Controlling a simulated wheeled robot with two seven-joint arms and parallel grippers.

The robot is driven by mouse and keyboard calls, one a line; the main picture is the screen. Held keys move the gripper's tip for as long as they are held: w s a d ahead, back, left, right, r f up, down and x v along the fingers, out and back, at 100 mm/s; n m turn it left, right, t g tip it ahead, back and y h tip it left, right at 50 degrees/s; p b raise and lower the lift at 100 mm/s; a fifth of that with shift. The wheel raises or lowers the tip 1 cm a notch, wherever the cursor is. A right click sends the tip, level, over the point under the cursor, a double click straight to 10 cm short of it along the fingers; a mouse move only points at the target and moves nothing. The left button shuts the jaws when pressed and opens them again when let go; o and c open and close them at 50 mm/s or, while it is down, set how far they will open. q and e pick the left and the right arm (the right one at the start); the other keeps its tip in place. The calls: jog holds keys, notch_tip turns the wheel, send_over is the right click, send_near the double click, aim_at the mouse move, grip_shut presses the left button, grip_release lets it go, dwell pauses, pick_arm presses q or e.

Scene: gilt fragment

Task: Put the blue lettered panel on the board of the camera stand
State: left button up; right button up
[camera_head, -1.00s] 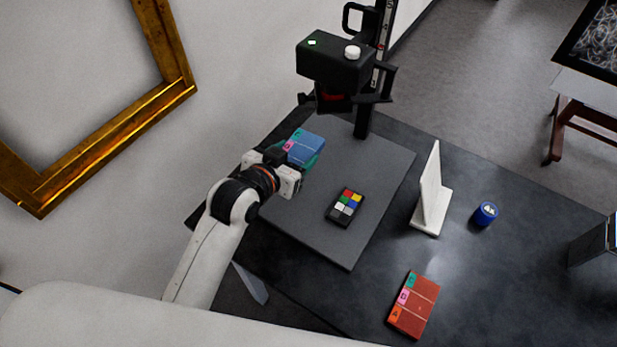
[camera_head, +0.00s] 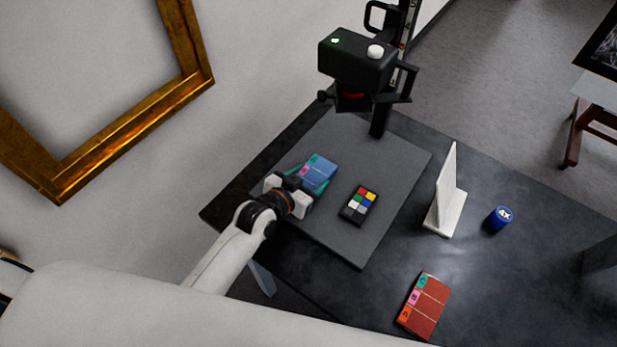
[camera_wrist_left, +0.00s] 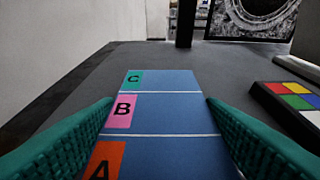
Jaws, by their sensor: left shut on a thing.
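The blue lettered panel (camera_head: 320,171) is between the fingers of my left gripper (camera_head: 304,182), over the left part of the board. In the left wrist view the blue panel (camera_wrist_left: 165,110) shows orange A, pink B and teal C tabs, with the teal fingers of my left gripper (camera_wrist_left: 165,135) against its two sides. The panel lies about level, low over the board; I cannot tell whether it touches. The camera stand has a grey board (camera_head: 335,232) and a black camera head (camera_head: 357,62) on a column. My right gripper is not in view.
A colour checker (camera_head: 359,206) lies on the board, right of the panel. On the dark table (camera_head: 490,270) are a white upright stand (camera_head: 446,190), a blue 4X cylinder (camera_head: 501,217) and a red lettered panel (camera_head: 424,306). A gilt frame (camera_head: 130,130) is at left.

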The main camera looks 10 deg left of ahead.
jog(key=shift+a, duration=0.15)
pick_arm(q)
jog(key=shift+f, duration=0.2)
jog(key=o, duration=1.1)
jog(key=shift+r, duration=0.1)
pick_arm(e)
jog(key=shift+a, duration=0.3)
pick_arm(q)
jog(key=shift+a+r, duration=0.1)
jog(key=shift+r, duration=0.1)
jog(key=b+v, duration=0.1)
jog(key=v, duration=1.1)
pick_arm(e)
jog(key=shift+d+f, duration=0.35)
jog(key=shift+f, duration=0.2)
